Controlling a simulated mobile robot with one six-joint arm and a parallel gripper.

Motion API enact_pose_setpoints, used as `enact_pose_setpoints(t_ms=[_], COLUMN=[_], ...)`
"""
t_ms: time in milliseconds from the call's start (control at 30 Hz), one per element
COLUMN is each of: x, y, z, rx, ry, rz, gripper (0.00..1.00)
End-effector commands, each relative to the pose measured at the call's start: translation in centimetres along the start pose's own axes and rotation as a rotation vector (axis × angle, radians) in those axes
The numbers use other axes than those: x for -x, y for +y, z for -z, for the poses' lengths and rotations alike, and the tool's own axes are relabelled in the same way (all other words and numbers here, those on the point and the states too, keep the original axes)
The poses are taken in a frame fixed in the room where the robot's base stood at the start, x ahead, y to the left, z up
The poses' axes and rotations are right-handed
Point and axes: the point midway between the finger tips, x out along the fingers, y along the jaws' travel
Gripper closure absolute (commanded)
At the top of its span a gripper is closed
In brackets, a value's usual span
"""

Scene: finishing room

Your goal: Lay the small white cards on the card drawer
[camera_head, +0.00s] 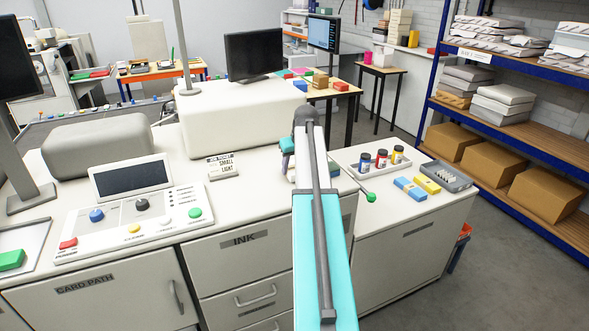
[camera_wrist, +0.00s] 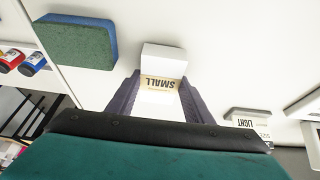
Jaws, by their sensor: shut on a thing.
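In the wrist view, my gripper (camera_wrist: 160,84) is shut on a small white card stack (camera_wrist: 163,58). The stack is between the two dark fingers, and a pale band on it reads SMALL. The counter is below it; I cannot tell whether the stack touches it. I cannot make out a card drawer for certain; the cabinet fronts are marked CARD PATH (camera_head: 86,286) and INK (camera_head: 246,238).
A control panel (camera_head: 135,218) is farther left. A tray (camera_head: 349,158) with ink bottles is on the right. A blue-green block (camera_wrist: 78,42) lies near my gripper in the wrist view.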

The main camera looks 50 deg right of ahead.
Motion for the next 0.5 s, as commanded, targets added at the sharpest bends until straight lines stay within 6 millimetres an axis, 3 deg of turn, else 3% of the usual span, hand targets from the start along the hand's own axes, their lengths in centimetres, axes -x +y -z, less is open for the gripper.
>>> enact_pose_setpoints(t_ms=[500], x=[2.9], y=[-0.1], z=[1.0], rx=[0.0], ry=[0.001], rz=[0.0], gripper=[0.83])
